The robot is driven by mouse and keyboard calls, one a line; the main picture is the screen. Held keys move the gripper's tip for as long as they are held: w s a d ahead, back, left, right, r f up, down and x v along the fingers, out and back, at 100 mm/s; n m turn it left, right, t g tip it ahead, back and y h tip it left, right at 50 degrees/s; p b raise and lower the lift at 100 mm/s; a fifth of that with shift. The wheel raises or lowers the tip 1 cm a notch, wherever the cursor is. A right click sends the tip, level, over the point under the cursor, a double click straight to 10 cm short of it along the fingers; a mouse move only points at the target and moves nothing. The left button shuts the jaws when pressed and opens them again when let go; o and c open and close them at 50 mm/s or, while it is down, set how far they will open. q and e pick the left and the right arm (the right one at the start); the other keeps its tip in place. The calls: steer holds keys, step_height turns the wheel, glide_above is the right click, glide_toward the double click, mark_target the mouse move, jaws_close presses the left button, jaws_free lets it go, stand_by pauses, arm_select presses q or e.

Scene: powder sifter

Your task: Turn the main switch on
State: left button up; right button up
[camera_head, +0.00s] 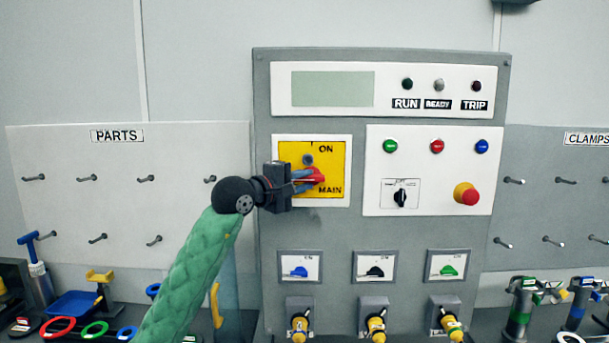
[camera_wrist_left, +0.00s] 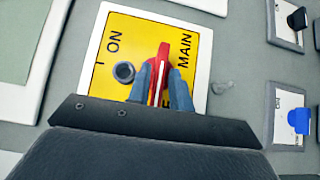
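The main switch is a red handle (camera_head: 315,175) on a yellow plate (camera_head: 327,157) with a white frame, marked ON at the top and MAIN below. The handle lies roughly horizontal in the head view, its end to the right. My left gripper (camera_head: 303,180) reaches it from the left. In the left wrist view the blue fingers (camera_wrist_left: 161,92) lie against both sides of the red handle (camera_wrist_left: 161,66), shut on it. The gripper hides the handle's near part and some plate lettering. A dark round knob (camera_wrist_left: 124,71) sits on the plate beside the handle. My right gripper is out of view.
Right of the plate are green, red and blue buttons (camera_head: 437,146), a black selector (camera_head: 400,197) and a red-yellow stop button (camera_head: 466,193). Below are three small switches (camera_head: 376,268) above plugs. A blank display (camera_head: 333,89) is above. Pegs and tools flank the panel.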

arm_select(q)
steer(key=shift+w+d, duration=0.2)
steer(key=shift+w, duration=0.05)
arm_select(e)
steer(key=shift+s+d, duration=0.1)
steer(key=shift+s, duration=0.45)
arm_select(q)
jaws_close()
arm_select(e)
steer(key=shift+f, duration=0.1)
